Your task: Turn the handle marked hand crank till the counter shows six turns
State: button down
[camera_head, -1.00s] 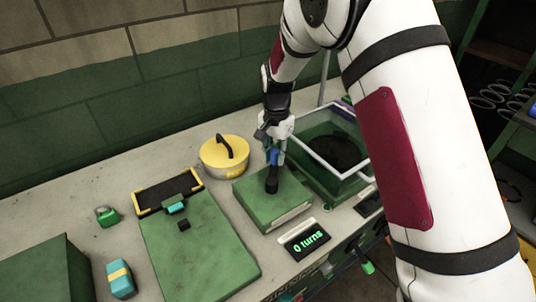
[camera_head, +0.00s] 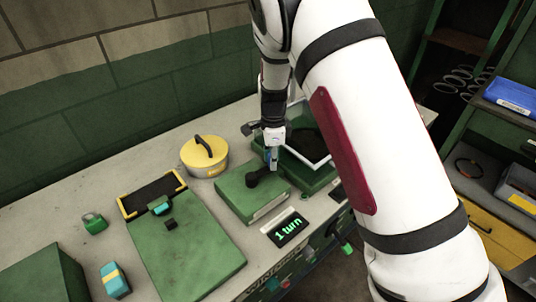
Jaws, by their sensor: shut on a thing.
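The hand crank is a green box (camera_head: 246,203) on the bench, with a black crank arm (camera_head: 257,177) on its top. My gripper (camera_head: 272,165) points down over the box and is shut on the crank's handle at the arm's right end. The jaws hide most of the handle. The counter (camera_head: 288,229) stands in front of the box and reads "1 turn" in green.
A yellow round pot (camera_head: 204,157) with a black handle stands left of the box. A green open-topped bin (camera_head: 310,172) is close on the right. A green board (camera_head: 187,245) lies to the left. Shelves with a blue bin (camera_head: 512,97) stand at the right.

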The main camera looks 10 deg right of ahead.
jog(key=shift+s+d+m+p, duration=0.3)
jog(key=shift+s+m+p, duration=0.15)
jog(key=shift+s+m, duration=0.6)
jog(key=shift+s+d+m+p, duration=0.1)
jog(key=shift+s+m+p, duration=0.4)
jog(key=shift+m, duration=0.75)
jog(key=c, duration=1.4)
grip_release()
jog(key=shift+o, duration=0.2)
jog(key=shift+r, duration=0.1)
notch_tip(320, 180, up, 12)
